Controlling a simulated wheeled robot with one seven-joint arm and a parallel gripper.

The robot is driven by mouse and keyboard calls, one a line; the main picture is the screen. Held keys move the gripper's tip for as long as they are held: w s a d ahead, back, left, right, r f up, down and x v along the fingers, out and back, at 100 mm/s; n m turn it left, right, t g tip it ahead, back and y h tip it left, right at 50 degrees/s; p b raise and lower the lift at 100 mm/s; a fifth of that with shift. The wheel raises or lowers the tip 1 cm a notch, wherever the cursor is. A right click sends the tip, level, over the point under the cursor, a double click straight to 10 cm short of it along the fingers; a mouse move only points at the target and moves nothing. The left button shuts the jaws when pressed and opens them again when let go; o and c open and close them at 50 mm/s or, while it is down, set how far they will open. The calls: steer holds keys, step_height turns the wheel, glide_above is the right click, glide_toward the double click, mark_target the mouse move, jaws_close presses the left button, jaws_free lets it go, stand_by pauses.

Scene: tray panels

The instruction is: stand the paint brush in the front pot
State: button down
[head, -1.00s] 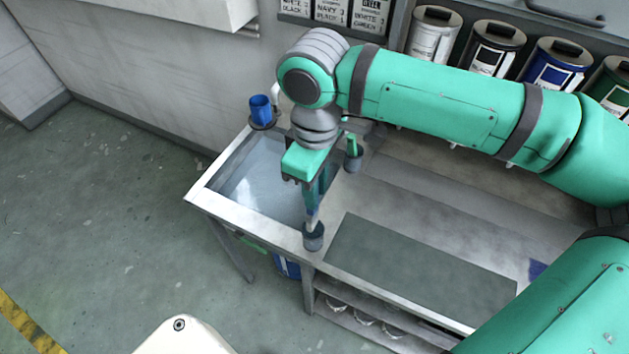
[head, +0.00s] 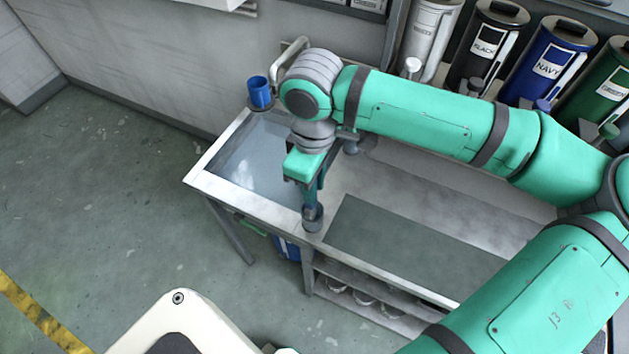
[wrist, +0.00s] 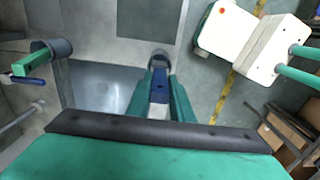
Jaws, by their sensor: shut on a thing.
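The paint brush (wrist: 160,84) is between my gripper's fingers, with a blue part and a pale part showing in the wrist view. My gripper (head: 311,198) is shut on it and points down, directly above the front pot. The front pot (head: 313,222) is a small grey cup at the front edge of the bench, beside the basin. It also shows in the wrist view (wrist: 161,57), just beyond the fingertips. The brush's lower end is at the pot's mouth or inside it; how deep, I cannot tell. The fingers hide much of the brush in the head view.
A back pot (head: 351,145) stands behind my gripper; in the wrist view (wrist: 60,47) green and blue handles show at it. A blue cup (head: 260,92) stands at the basin's back corner. The basin (head: 245,165) lies left, a bare dark mat (head: 405,245) right. Paint cans (head: 546,65) line the back.

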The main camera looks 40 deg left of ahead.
steer(key=c, duration=1.5)
jaws_free()
steer(key=shift+w+d, duration=0.1)
steer(key=shift+w, duration=0.05)
step_height(320, 180, up, 11)
steer(key=shift+f, duration=0.1)
